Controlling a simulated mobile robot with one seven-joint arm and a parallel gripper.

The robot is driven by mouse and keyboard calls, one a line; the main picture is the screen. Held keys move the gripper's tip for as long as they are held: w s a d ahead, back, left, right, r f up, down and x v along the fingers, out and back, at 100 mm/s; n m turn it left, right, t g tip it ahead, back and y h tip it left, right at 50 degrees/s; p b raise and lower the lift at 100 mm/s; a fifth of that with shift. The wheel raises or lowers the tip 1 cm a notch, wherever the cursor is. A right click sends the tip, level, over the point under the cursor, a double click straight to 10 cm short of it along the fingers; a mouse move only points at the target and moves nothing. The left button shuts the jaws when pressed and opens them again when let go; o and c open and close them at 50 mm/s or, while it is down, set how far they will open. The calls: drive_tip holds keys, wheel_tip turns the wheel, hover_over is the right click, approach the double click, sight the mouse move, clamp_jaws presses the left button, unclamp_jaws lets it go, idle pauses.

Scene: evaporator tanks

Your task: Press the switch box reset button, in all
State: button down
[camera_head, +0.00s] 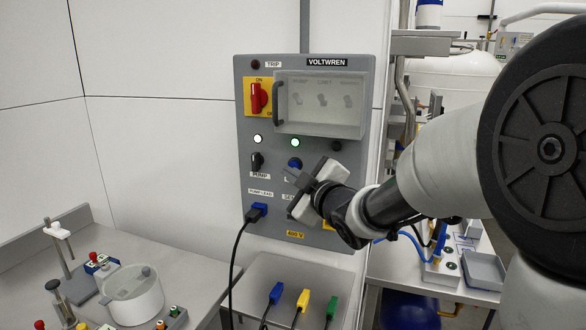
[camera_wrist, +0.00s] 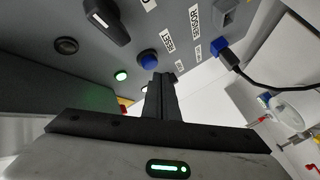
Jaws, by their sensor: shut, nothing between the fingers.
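The grey switch box (camera_head: 250,190) hangs on the white wall. Its blue button (camera_head: 295,163) sits below a lit green lamp (camera_head: 295,142). In the wrist view the blue button (camera_wrist: 148,60) stands beside a label that seems to read RESET (camera_wrist: 168,42). My gripper (camera_head: 288,173) is shut and empty, in front of the panel just below the blue button. In the wrist view the fingertips (camera_wrist: 164,76) lie a little right of and below the button. I cannot tell whether they touch the panel. My gripper hides part of the panel's lower right.
A red rotary switch (camera_head: 258,98) and a clear cover with a handle (camera_head: 320,105) are above. A black PUMP knob (camera_head: 257,161) is at left. A blue plug (camera_head: 257,212) with a hanging black cable is below. A bench with a white pot (camera_head: 133,298) stands at lower left.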

drive_tip(key=s, duration=0.1)
drive_tip(key=s+a+b, duration=0.1)
drive_tip(key=s, duration=0.1)
drive_tip(key=s+b, duration=0.1)
drive_tip(key=shift+s+a, duration=0.4)
drive_tip(key=shift+d, duration=0.1)
idle(0.3)
drive_tip(key=s+d+f+m+g+h, duration=0.45)
drive_tip(key=s+d+m+h, duration=0.4)
drive_tip(key=s+d, duration=0.4)
drive_tip(key=s+d+f+m+g, duration=0.2)
drive_tip(key=s+f+m+g, duration=0.15)
drive_tip(key=s, duration=0.55)
drive_tip(key=s+d+f+m+g, duration=0.2)
drive_tip(key=s+f+m, duration=0.15)
drive_tip(key=s, duration=0.45)
wheel_tip(320, 180, up, 13)
drive_tip(key=p, duration=1.2)
drive_tip(key=shift+w+a+y+p, duration=0.2)
drive_tip(key=shift+y+p, duration=0.2)
drive_tip(key=shift+y, duration=0.05)
